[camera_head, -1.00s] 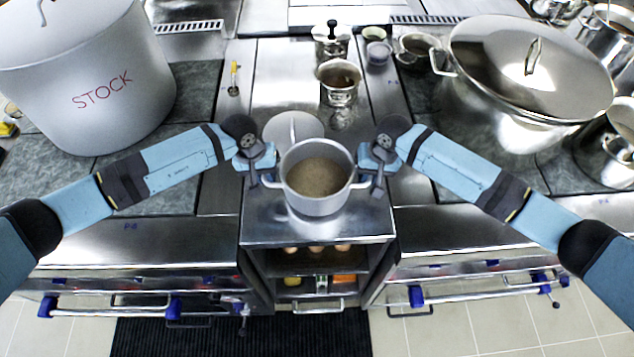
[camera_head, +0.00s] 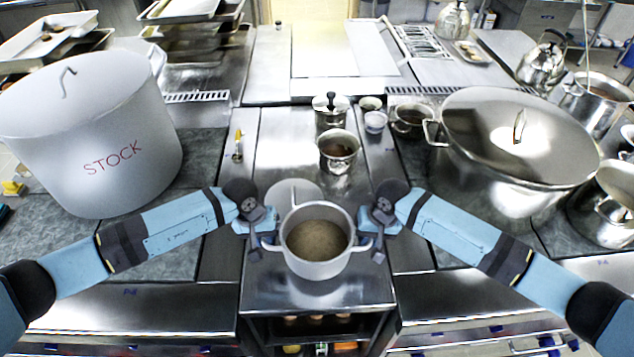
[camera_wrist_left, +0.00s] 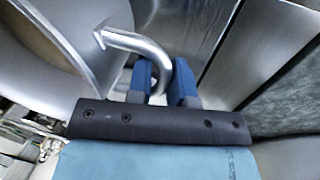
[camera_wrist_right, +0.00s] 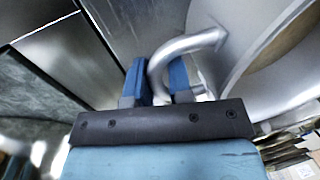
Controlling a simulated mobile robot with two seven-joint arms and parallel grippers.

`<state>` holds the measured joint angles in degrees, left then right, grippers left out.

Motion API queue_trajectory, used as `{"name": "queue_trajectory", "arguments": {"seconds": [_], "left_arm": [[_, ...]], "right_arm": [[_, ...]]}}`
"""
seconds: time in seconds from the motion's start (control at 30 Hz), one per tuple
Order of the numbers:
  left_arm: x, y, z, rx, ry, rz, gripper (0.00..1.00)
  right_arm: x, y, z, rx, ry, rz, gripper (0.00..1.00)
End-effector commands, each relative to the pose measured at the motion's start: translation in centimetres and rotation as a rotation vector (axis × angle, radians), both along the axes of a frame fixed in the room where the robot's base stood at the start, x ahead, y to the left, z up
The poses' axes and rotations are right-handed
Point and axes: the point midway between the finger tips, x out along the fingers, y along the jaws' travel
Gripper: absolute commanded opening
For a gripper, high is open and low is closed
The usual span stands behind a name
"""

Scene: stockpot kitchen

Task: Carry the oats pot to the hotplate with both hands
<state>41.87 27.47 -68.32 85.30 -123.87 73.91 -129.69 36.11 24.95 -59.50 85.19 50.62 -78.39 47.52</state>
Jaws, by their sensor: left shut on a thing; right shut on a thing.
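The oats pot (camera_head: 317,268) is a grey two-handled pot, upright and open, with brownish oats (camera_head: 317,240) inside. It is over the front of the middle steel counter; I cannot tell whether it touches it. My left gripper (camera_head: 262,243) is shut on its left handle, a bent metal bar (camera_wrist_left: 150,45) between blue fingers in the left wrist view. My right gripper (camera_head: 374,244) is shut on its right handle, which also shows in the right wrist view (camera_wrist_right: 185,45). I cannot tell which surface is the hotplate.
A pale round disc (camera_head: 291,191) lies just behind the pot. Small steel pots (camera_head: 339,152) stand further back. The big STOCK pot (camera_head: 95,150) stands left, a large lidded pot (camera_head: 480,190) right. Bare steel (camera_head: 275,150) lies left of the small pots.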

Motion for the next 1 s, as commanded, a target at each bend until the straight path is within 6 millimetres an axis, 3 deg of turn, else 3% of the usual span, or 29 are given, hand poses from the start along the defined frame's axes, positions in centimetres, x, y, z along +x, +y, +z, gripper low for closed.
{"name": "queue_trajectory", "arguments": {"seconds": [0.37, 1.0], "left_arm": [[-0.3, 0.5, 0.7, 0.01, 0.003, 0.001, 0.0], [-2.7, 0.6, 8.0, 0.012, 0.001, 0.002, 0.0]], "right_arm": [[0.1, -0.6, 1.0, -0.008, -0.004, -0.011, 0.0], [-2.4, -0.6, 8.3, -0.007, -0.006, -0.011, 0.0]]}}
